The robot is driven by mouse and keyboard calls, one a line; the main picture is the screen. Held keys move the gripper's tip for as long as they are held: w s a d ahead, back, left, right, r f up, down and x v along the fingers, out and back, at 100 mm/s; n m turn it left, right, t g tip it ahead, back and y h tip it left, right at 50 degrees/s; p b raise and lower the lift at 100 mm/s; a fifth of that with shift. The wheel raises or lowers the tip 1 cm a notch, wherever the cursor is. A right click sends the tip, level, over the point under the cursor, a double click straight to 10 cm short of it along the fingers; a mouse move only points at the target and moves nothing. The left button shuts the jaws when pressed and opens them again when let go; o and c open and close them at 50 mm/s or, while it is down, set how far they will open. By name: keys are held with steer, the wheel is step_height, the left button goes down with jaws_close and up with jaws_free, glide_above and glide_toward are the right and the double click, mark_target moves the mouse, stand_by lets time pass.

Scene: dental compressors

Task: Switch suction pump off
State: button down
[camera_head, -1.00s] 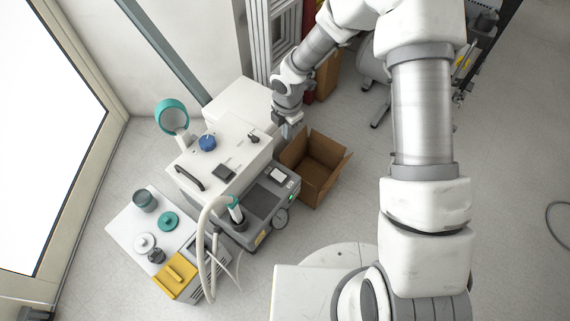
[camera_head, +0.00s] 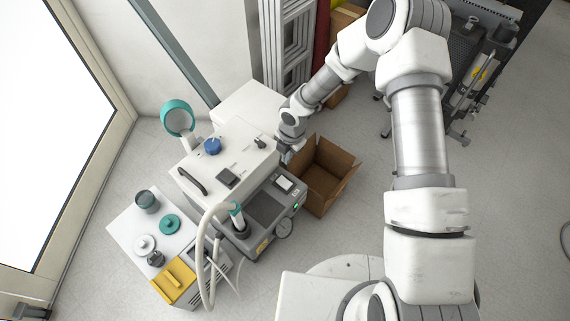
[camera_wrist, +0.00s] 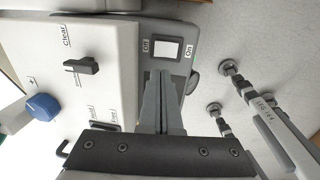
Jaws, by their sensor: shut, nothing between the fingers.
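The pump unit is a grey machine (camera_head: 262,238) with a white upper housing (camera_head: 232,150), left of centre in the head view. A white rocker switch (camera_head: 285,184) sits on its grey panel. In the wrist view the rocker (camera_wrist: 167,49) lies between the labels "Off" on the left and "On" on the right. My gripper (camera_wrist: 162,73) is shut and empty, its fingertips pointing at the rocker's lower edge. I cannot tell whether they touch. In the head view, my gripper (camera_head: 283,157) is beside the white housing, partly hidden. A green light (camera_head: 296,206) shows on the panel.
A blue knob (camera_head: 212,146) and a black toggle (camera_wrist: 82,66) stand out from the white housing. An open cardboard box (camera_head: 325,178) is right of the machine. A pale hose (camera_head: 203,245) loops in front. A white cabinet with jars and a yellow tray (camera_head: 174,280) stands at left.

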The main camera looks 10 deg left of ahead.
mark_target(282, 179)
steer(key=f+b, duration=0.1)
steer(key=f, duration=0.3)
steer(key=a+f+b, duration=0.1)
steer(key=f, duration=0.3)
steer(key=f+b, duration=0.2)
steer(key=f, duration=0.2)
steer(key=shift+w+a+f, duration=0.15)
steer(key=shift+w+f, duration=0.1)
steer(key=shift+w, duration=0.15)
steer(key=shift+a+f+b, duration=0.1)
steer(key=shift+f+b, duration=0.25)
steer(key=shift+b, duration=0.05)
steer(key=shift+r, duration=0.15)
steer(key=shift+s+d+r+p, duration=0.15)
steer(key=shift+s+d+p, duration=0.25)
steer(key=shift+d, duration=0.35)
